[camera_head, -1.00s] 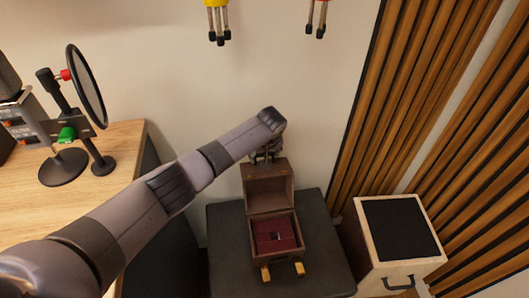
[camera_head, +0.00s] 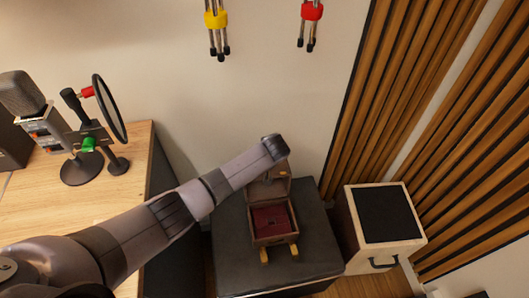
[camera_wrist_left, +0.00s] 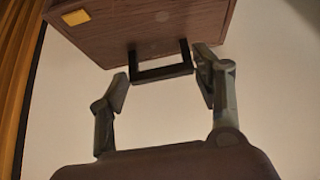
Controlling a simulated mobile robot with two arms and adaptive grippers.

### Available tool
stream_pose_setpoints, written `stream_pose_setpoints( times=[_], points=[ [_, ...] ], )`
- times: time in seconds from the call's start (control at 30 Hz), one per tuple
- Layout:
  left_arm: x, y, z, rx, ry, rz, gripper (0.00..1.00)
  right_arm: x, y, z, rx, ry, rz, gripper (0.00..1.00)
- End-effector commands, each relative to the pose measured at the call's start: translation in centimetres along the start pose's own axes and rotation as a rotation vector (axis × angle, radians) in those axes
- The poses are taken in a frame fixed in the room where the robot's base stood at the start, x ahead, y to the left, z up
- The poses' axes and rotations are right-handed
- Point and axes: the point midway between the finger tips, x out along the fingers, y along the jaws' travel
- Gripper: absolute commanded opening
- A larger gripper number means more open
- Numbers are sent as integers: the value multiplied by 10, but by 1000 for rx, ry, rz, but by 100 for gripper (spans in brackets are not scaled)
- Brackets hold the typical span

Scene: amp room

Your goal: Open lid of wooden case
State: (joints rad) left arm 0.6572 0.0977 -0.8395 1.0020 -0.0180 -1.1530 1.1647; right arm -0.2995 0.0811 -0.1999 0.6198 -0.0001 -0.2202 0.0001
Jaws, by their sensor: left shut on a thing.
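The wooden case (camera_head: 274,240) stands on a dark box-like surface, with its lid (camera_head: 262,192) raised upright at the back and its dark red inside showing. Two gold pieces stick out at its front. My left arm comes in from the left and ends at the top of the lid, partly covering it. My left gripper is mostly hidden there in the head view. In the left wrist view, my left gripper (camera_wrist_left: 163,84) has its fingers at both sides of a black handle (camera_wrist_left: 162,74) on a brown wooden panel (camera_wrist_left: 150,25) with a gold corner piece.
The case rests on a dark box (camera_head: 230,255). A wooden box with a black top (camera_head: 388,213) stands to the right, by slatted wall panels. A desk (camera_head: 125,175) with a microphone (camera_head: 22,95) and pop filter is at left. Yellow and red-banded pronged items hang at the top.

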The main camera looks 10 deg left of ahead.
Motion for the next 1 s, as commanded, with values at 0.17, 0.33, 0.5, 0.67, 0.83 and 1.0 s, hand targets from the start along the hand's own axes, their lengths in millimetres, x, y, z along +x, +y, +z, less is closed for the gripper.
stream_pose_setpoints(
  times=[0.17, 0.33, 0.5, 0.67, 0.83, 1.0],
  points=[
    [2, 0, 6, -1, -11, -2, 68, 0, 0, 0, 0, 0, 0, 80],
    [1, 0, 4, -1, -8, -1, 79, 0, 0, 0, 0, 0, 0, 80],
    [1, 0, 3, -1, -6, -1, 80, 0, 0, 0, 0, 0, 0, 80],
    [0, 0, 2, -1, -6, -1, 80, 0, -1, 0, 0, 1, -1, 80],
    [-10, 1, 2, 0, -5, 1, 80, 0, -1, 0, 0, 1, -1, 80],
    [-36, 1, 2, -1, -5, 3, 80, 0, -1, 0, 0, 0, -1, 80]
  ],
)
